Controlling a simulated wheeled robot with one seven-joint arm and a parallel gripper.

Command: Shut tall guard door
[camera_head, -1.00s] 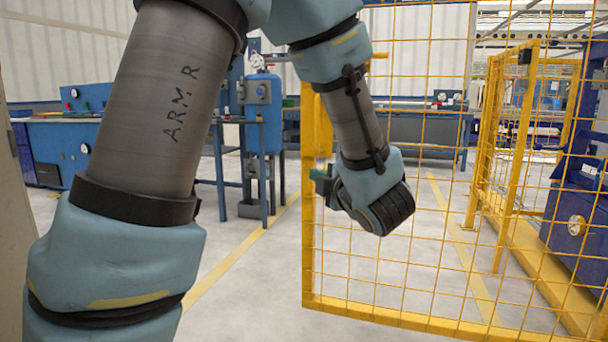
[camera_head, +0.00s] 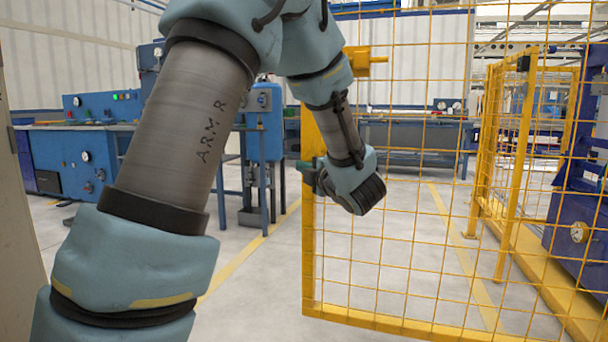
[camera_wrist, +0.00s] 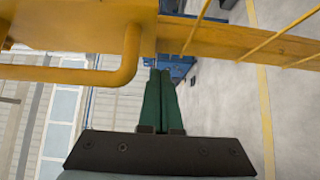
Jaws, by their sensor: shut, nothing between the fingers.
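The tall guard door is a yellow frame with wire mesh (camera_head: 309,255), standing in the middle and right of the head view. A yellow fitting (camera_head: 358,60) shows high near its left edge, partly behind my arm. My gripper (camera_head: 306,172) is at the door's left upright, with its green fingers pointing left. In the wrist view the fingers (camera_wrist: 160,95) are together and empty. Their tips reach the lower edge of a yellow frame bar (camera_wrist: 210,40); I cannot tell if they touch it. A bent yellow handle (camera_wrist: 131,60) is left of the fingers.
A yellow fence post (camera_head: 516,160) and mesh stand at the right, with a blue machine (camera_head: 575,220) behind. Blue machines and benches (camera_head: 100,150) stand at the back left. The grey floor (camera_head: 255,300) left of the door is clear.

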